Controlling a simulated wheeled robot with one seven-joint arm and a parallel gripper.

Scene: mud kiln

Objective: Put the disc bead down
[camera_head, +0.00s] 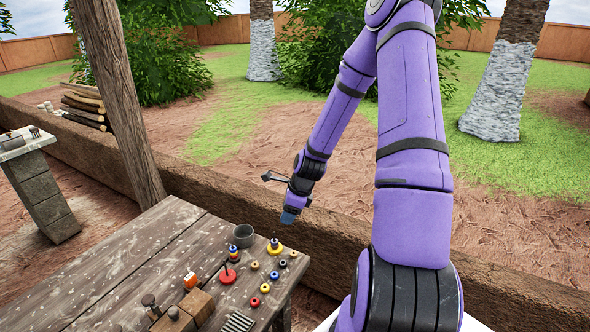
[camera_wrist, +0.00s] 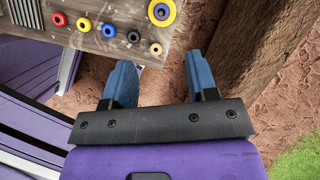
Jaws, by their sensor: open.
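My gripper (camera_wrist: 161,78) is open, with nothing between its two blue fingers. In the head view my gripper (camera_head: 289,215) hangs in the air past the table's far right edge. Which one is the disc bead I cannot tell. None of them touches the fingers.
A mud wall (camera_head: 340,255) runs behind the table. A wooden post (camera_head: 122,105) rises at the left.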

